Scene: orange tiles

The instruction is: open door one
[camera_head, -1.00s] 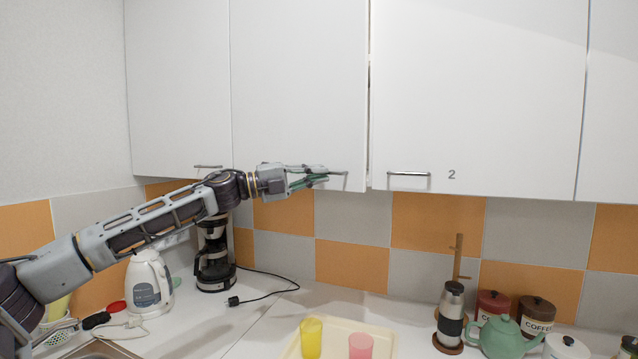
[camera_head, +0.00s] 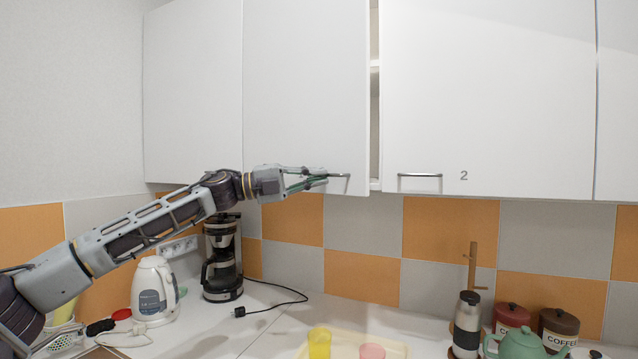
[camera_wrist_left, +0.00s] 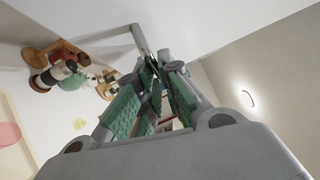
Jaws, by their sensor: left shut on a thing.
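Door one (camera_head: 305,85) is the white cabinet door left of the door marked 2. It stands slightly ajar, with a narrow gap (camera_head: 375,100) along its right edge. My left gripper (camera_head: 315,179) is at the door's lower right corner, shut on its metal handle (camera_head: 340,176). In the left wrist view, the green-padded fingers (camera_wrist_left: 155,85) close around the grey handle bar (camera_wrist_left: 105,36). The number on door one is not visible. My right gripper is not in view.
Door two (camera_head: 490,90) is closed, with its own handle (camera_head: 419,176). Below, the counter holds a kettle (camera_head: 154,292), a coffee maker (camera_head: 222,265), a yellow cup (camera_head: 319,343), a pink cup (camera_head: 372,351) and canisters (camera_head: 511,318). The space between counter and cabinets is mostly clear.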

